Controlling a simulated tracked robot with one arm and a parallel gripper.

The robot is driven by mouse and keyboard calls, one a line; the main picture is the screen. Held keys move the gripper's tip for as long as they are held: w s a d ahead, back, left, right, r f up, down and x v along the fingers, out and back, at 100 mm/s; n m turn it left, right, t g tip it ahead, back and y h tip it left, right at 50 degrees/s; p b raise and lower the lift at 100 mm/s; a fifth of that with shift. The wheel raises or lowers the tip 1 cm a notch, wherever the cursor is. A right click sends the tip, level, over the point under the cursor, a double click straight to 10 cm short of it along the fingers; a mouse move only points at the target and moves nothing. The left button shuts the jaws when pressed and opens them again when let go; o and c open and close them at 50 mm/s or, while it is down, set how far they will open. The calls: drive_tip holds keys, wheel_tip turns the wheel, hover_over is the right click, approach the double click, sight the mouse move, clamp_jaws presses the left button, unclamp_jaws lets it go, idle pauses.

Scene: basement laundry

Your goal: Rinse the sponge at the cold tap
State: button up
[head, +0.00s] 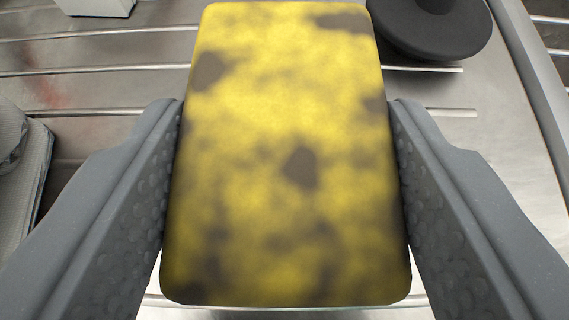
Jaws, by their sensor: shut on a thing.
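A yellow sponge (270,110) with dark grey dirty patches fills the middle of the head view. My gripper (288,125) is shut on it, with one grey finger pressed on its left side and the other on its right side. The sponge hides much of what lies beneath and behind it. The cold tap cannot be made out in this view.
Below is a ribbed metal draining surface (110,55) with a reddish smear (42,80) at left. A round black object (432,28) stands at top right. A white object (96,6) is at top left, and a grey object (22,160) at the left edge.

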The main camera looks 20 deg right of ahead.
drive_tip(key=shift+f, duration=0.85)
drive_tip(key=shift+r, duration=0.1)
drive_tip(key=o, duration=0.9)
drive_tip(key=shift+o, duration=0.2)
drive_tip(key=shift+s, duration=0.1)
drive_tip(key=p+v, duration=0.1)
drive_tip(key=v, duration=1.1)
drive_tip(key=shift+p, duration=0.4)
drive_tip(key=shift+r, duration=0.1)
